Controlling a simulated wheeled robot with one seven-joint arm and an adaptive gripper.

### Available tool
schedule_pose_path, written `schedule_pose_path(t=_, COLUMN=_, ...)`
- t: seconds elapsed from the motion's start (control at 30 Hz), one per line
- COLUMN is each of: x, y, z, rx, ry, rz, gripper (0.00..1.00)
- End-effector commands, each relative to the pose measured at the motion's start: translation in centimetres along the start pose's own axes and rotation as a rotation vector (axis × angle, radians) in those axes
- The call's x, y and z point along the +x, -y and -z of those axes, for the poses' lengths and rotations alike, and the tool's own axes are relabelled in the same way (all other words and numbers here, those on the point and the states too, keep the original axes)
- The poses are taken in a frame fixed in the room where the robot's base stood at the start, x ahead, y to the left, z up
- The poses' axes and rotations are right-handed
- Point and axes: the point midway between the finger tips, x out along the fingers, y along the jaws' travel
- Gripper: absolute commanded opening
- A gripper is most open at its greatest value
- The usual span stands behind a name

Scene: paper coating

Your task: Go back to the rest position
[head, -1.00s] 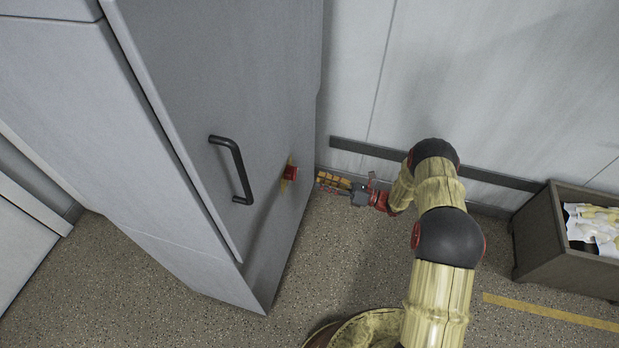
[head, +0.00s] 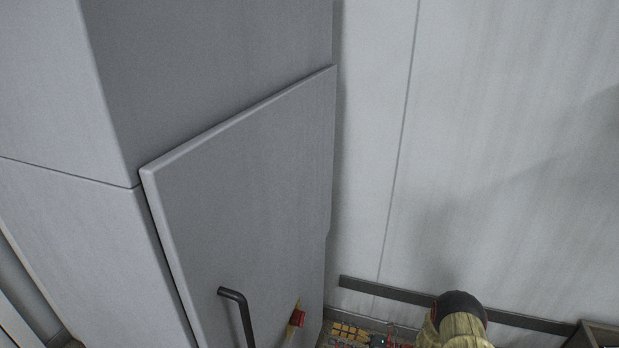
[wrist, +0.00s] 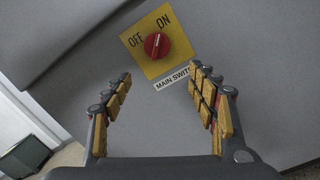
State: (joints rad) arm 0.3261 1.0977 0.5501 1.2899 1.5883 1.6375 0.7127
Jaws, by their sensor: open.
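My gripper (wrist: 160,90) is open in the wrist view, with its two yellow-padded fingers apart and nothing between them. Beyond the fingertips is a yellow plate with a red rotary switch (wrist: 156,45), marked OFF and ON and labelled as a main switch. The knob's white mark points up, towards the ON side. The fingers look apart from the knob. In the head view the red switch (head: 297,318) is on the grey cabinet door, and my gripper (head: 345,331) is low in the picture to its right, partly cut off by the lower edge.
The tall grey cabinet (head: 230,180) with a black handle (head: 238,315) fills the left and middle. A pale panelled wall (head: 500,150) with a dark rail (head: 390,296) stands behind my arm. A dark box (head: 598,334) shows at the lower right corner.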

Motion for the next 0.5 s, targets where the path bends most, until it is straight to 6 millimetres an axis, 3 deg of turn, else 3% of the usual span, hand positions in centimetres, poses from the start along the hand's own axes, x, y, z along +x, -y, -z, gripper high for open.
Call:
schedule_pose_path(t=0.1, x=-0.2, y=-2.0, z=4.0, rx=-0.038, ry=-0.107, rz=-0.034, gripper=0.58)
schedule_pose_path(t=0.23, x=-0.9, y=-5.1, z=7.5, rx=-0.09, ry=-0.234, rz=-0.101, gripper=0.58)
schedule_pose_path(t=0.37, x=-1.9, y=-8.6, z=8.2, rx=-0.198, ry=-0.374, rz=-0.197, gripper=0.58)
schedule_pose_path(t=0.5, x=-3.2, y=-11.8, z=7.5, rx=-0.323, ry=-0.501, rz=-0.301, gripper=0.58)
